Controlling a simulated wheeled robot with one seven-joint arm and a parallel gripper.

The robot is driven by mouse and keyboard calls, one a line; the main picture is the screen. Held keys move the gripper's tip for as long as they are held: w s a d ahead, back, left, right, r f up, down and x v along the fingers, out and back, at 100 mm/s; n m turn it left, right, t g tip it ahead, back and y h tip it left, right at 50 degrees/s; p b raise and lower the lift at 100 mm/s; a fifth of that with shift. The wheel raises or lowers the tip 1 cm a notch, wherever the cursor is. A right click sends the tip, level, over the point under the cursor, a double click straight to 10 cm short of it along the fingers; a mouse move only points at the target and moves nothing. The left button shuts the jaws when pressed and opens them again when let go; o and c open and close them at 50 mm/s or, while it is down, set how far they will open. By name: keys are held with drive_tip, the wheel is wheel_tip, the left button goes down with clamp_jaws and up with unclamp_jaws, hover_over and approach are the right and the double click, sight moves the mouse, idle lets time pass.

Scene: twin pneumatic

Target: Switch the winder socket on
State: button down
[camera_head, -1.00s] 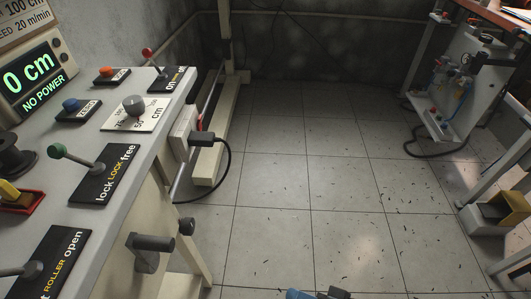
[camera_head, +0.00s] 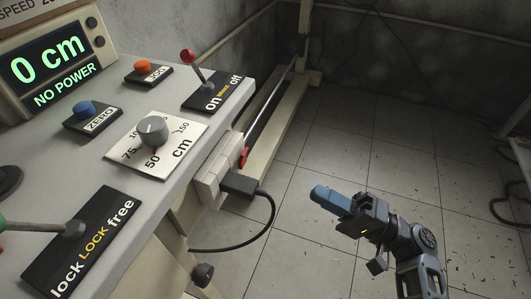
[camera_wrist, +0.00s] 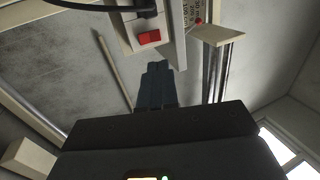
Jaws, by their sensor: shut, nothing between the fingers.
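The winder socket (camera_head: 214,176) is a pale box on the side of the bench, with a red switch (camera_head: 244,158) on its right face. A black plug (camera_head: 240,185) with a cable sits in it. In the wrist view the red rocker (camera_wrist: 150,37) shows on the pale socket (camera_wrist: 128,42), just above my fingers. My gripper (camera_head: 320,192) has blue fingers pressed together and empty. It is to the right of the socket, apart from it, pointing left. The fingers also show in the wrist view (camera_wrist: 157,75). The display (camera_head: 58,63) reads 0 cm and NO POWER.
The bench top carries a red-knobbed on/off lever (camera_head: 190,60), a cm dial (camera_head: 153,130), blue (camera_head: 85,108) and orange (camera_head: 142,67) buttons, and a lock/free lever (camera_head: 72,230). A pale frame (camera_head: 285,120) stands behind the socket. The floor at right is mostly clear.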

sight(245, 154)
drive_tip(key=p+x, duration=0.1)
drive_tip(key=x, duration=1.3)
drive_tip(key=shift+s, duration=0.1)
drive_tip(key=shift+r+p, duration=0.1)
drive_tip(key=shift+p, duration=0.25)
drive_tip(key=shift+a+r+h+p, duration=0.3)
drive_tip(key=shift+r+p, duration=0.2)
drive_tip(key=shift+p, duration=0.45)
drive_tip(key=shift+f+b, duration=0.35)
drive_tip(key=shift+f, duration=0.05)
drive_tip(key=shift+d, duration=0.2)
